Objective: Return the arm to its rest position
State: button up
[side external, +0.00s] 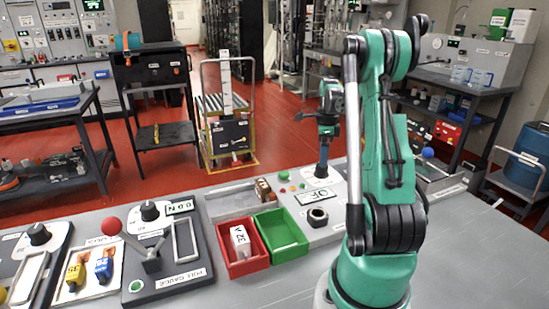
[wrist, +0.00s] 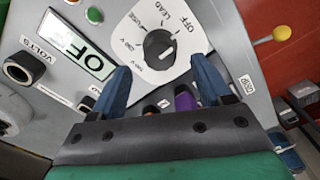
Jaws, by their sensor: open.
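My green arm stands at the right in the side external view. Its gripper (side external: 323,158) points down over the meter panel, just above or at the selector dial (side external: 321,173); I cannot tell whether they touch. In the wrist view the two blue fingers of my gripper (wrist: 163,76) are spread apart with nothing held between them. The black selector knob (wrist: 159,45) lies just beyond the fingertips, on a white plate with "OFF" and "LEAD" marks. A display plate reading "OF" (wrist: 76,45) is beside it. A purple piece (wrist: 185,99) shows between the fingers, partly hidden.
A red bin (side external: 238,268) holding a white block and an empty-looking green bin (side external: 281,234) sit left of the arm. A red-ball lever (side external: 112,226) stands up further left. The grey bench (side external: 470,260) is clear at front right.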

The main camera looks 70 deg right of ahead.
jog(key=w+a+r+n+t+h, duration=0.1)
jog(key=w+a+r+n, duration=0.2)
jog(key=w+a+n, duration=0.3)
jog(key=w+a+r+n+t+h, duration=0.1)
jog(key=w+a+r+n, duration=0.3)
jog(key=a+n, duration=0.45)
jog(key=a+n+t+y, duration=0.2)
jog(key=a+n+t, duration=0.3)
jog(key=a+n, duration=1.3)
jog(key=shift+w+a+f, duration=0.15)
jog(key=shift+w+a, duration=0.2)
jog(key=shift+a, duration=0.65)
jog(key=shift+n, duration=0.25)
